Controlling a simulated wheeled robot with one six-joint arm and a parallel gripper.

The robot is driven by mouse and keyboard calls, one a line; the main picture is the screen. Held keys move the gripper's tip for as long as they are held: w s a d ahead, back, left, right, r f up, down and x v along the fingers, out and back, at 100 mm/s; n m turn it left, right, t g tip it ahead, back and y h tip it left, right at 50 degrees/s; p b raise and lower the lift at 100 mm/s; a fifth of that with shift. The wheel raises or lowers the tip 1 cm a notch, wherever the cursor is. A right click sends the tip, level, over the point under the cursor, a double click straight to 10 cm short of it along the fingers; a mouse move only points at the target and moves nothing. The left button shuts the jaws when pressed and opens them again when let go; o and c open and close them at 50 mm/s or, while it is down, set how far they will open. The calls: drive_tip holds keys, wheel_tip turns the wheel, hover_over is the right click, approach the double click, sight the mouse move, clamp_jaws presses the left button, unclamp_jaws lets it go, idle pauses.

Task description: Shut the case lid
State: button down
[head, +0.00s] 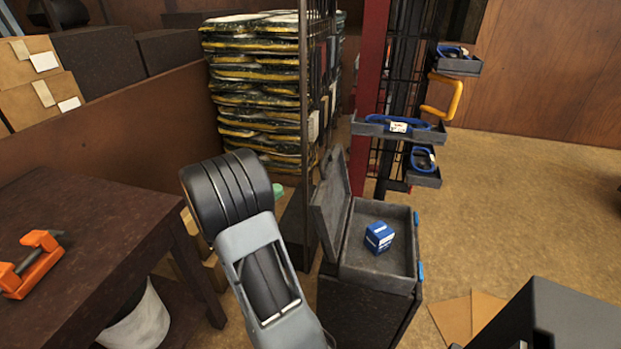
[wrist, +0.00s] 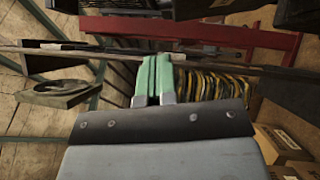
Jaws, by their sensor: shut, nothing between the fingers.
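The dark grey case (head: 345,272) stands open on a dark stand in the head view, right of my arm. Its lid (head: 331,207) stands up, nearly upright, along the left side of the case. I cannot make out the case for certain in the wrist view.
A tall stack of yellow and black bags (head: 255,90) stands behind my arm, beside a dark rack post (head: 304,110). Trays with blue items (head: 400,128) hang on a rack behind the case. A dark table (head: 85,230) with an orange clamp (head: 30,265) is at left.

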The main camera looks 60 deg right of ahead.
drive_tip(key=s+d+r+p, duration=0.1)
drive_tip(key=s+d+r, duration=0.1)
drive_tip(key=s+d, duration=0.4)
drive_tip(key=shift+d, duration=1.35)
